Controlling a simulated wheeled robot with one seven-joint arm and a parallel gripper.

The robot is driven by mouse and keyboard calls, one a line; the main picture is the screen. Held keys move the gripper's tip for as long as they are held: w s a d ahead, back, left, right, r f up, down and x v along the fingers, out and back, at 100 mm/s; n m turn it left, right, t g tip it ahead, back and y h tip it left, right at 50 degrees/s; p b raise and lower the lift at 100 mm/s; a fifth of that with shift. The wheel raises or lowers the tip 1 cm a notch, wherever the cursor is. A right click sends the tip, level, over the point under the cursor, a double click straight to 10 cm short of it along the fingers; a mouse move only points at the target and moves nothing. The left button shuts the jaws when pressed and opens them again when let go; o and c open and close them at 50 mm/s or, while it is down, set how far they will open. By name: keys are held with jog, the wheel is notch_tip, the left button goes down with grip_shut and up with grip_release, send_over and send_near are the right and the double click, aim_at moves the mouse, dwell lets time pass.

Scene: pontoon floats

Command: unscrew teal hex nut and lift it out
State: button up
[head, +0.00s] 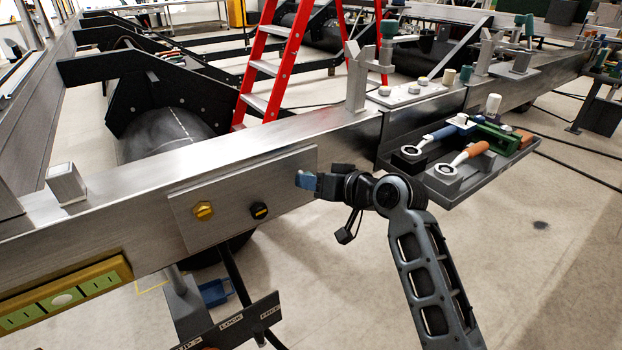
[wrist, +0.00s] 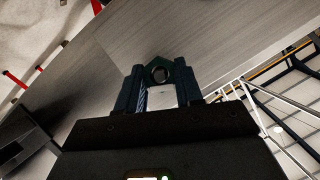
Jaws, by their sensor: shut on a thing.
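The dark teal hex nut (wrist: 181,68) shows in the wrist view between the fingertips of my gripper (wrist: 160,86), with a dark round hole facing the camera. My gripper is shut on it. In the head view my gripper (head: 309,182) is at the right end of the grey steel plate (head: 228,182), and the nut cannot be clearly told from the bluish fingertips. I cannot tell whether the nut is still on a stud or clear of it.
A gold hex bolt head (head: 203,211) and a black one (head: 259,211) sit on the plate left of my gripper. A dark tool tray (head: 462,190) is fixed to the beam at right. A red ladder (head: 272,70) stands behind the beam.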

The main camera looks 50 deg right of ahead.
jog(key=shift+s+a+p, duration=0.1)
jog(key=shift+s+a, duration=0.1)
jog(key=shift+s, duration=0.5)
jog(key=shift+s+a+p, duration=0.1)
jog(key=shift+s+a, duration=0.1)
jog(key=shift+s, duration=0.5)
jog(key=shift+s+a+p, duration=0.1)
jog(key=shift+s+a, duration=0.1)
jog(key=shift+s, duration=0.5)
